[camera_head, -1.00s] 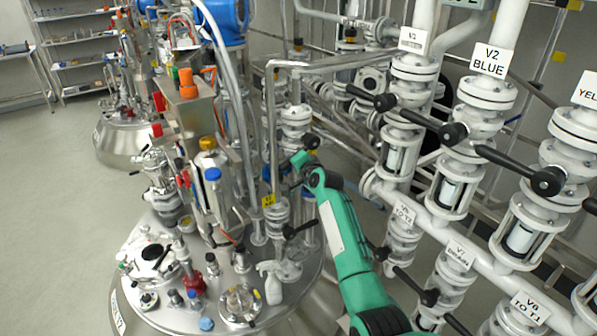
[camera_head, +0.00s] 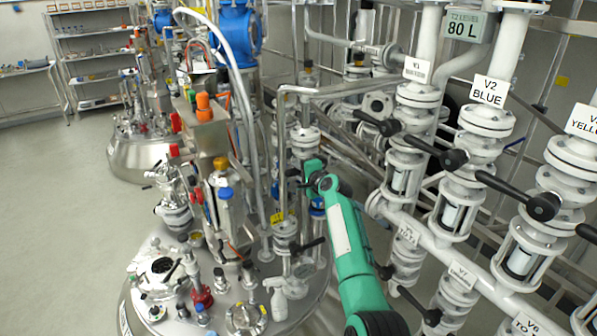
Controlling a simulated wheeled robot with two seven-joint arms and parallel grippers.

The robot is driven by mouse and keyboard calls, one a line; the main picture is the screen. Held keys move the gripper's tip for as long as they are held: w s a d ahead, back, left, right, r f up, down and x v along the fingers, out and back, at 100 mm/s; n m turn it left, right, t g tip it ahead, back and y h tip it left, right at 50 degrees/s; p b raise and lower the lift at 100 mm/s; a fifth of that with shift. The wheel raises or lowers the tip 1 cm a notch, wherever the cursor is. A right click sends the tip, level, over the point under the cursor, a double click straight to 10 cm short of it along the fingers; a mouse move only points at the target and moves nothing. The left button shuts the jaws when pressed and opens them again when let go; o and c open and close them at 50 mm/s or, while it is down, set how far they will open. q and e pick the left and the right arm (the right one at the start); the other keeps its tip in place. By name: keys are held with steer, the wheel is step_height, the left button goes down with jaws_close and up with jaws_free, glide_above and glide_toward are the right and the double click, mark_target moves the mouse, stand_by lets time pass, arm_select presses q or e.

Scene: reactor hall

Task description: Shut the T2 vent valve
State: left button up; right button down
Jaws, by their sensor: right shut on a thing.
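My right gripper (camera_head: 298,180) is at the end of my green arm, among the pipes above the back right of the T2 vessel lid (camera_head: 215,300). It is small, dark and partly hidden by my wrist. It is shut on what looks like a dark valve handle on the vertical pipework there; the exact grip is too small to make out. Just below stands a white valve with a black lever (camera_head: 307,245) and a yellow tag (camera_head: 278,216), whose text I cannot read. No label marks the vent valve legibly. My left gripper is out of view.
White pipes with black-levered valves, including V2 BLUE (camera_head: 490,90), stand close on the right. The T2 level display (camera_head: 466,28) reads 80 L. Open floor (camera_head: 60,220) lies to the left.

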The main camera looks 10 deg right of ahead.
steer(key=shift+w+r, duration=0.1)
steer(key=shift+r, duration=0.3)
steer(key=c, duration=1.4)
jaws_free()
steer(key=shift+o, duration=0.4)
steer(key=shift+f, duration=0.2)
steer(key=shift+f, duration=0.1)
steer(key=shift+s+d, duration=0.2)
steer(key=shift+s, duration=0.3)
steer(key=b+v, duration=0.3)
steer(key=v, duration=1)
steer(key=shift+w, duration=0.15)
